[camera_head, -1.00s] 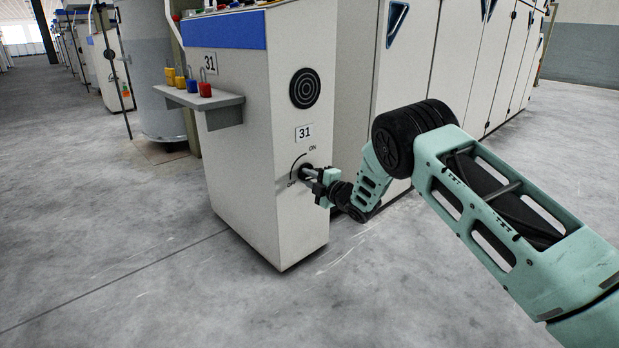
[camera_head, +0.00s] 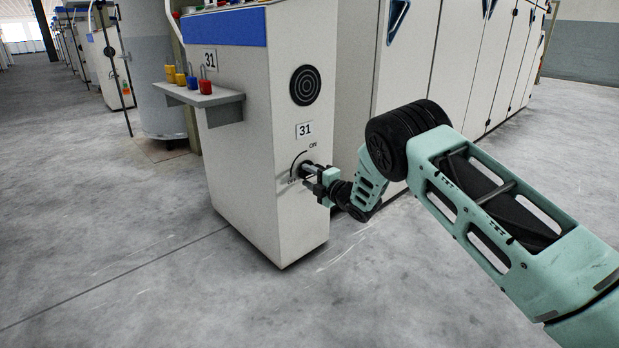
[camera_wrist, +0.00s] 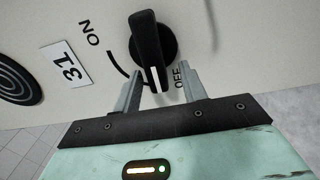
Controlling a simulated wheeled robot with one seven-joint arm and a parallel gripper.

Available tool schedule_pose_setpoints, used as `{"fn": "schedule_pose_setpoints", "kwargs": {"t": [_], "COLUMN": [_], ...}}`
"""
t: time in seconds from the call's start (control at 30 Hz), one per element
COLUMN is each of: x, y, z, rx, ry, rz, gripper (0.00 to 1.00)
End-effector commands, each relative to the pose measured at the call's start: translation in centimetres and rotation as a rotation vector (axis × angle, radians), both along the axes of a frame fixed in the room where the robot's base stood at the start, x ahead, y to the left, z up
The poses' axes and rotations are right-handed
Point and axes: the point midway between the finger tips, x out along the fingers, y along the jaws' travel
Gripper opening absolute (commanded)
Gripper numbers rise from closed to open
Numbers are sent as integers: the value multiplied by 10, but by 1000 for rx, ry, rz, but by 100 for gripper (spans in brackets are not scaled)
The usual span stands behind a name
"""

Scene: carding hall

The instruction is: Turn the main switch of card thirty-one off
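The main switch is a black rotary knob with a white pointer mark (camera_wrist: 150,38), on the front of the grey cabinet (camera_head: 291,222) with plate 31 (camera_head: 304,130). In the wrist view the pointer lies between the ON and OFF labels, nearer OFF. My gripper (camera_head: 310,178) is at the switch in the head view, covering most of the knob. In the wrist view its two fingers (camera_wrist: 159,88) stand apart, one on each side of the knob's pointer end, with gaps visible on both sides. I cannot tell whether either finger touches the knob.
A round black ringed disc (camera_head: 305,86) sits above plate 31. A side shelf (camera_head: 215,100) holds red, blue and yellow padlocks (camera_head: 206,87). Tall grey panels (camera_head: 405,75) run behind the cabinet to the right. The floor in front is clear.

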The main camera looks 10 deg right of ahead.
Motion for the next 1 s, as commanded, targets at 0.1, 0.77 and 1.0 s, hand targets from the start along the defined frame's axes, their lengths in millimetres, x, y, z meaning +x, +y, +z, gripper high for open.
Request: {"fn": "schedule_pose_setpoints", "kwargs": {"t": [0.1, 0.77, 1.0], "x": [0, -74, -120], "y": [0, -44, -70], "z": [1, 6, 4], "rx": [1, 0, 1], "ry": [-2, 4, 4], "rz": [0, -3, -3], "gripper": [42, 42, 42]}}
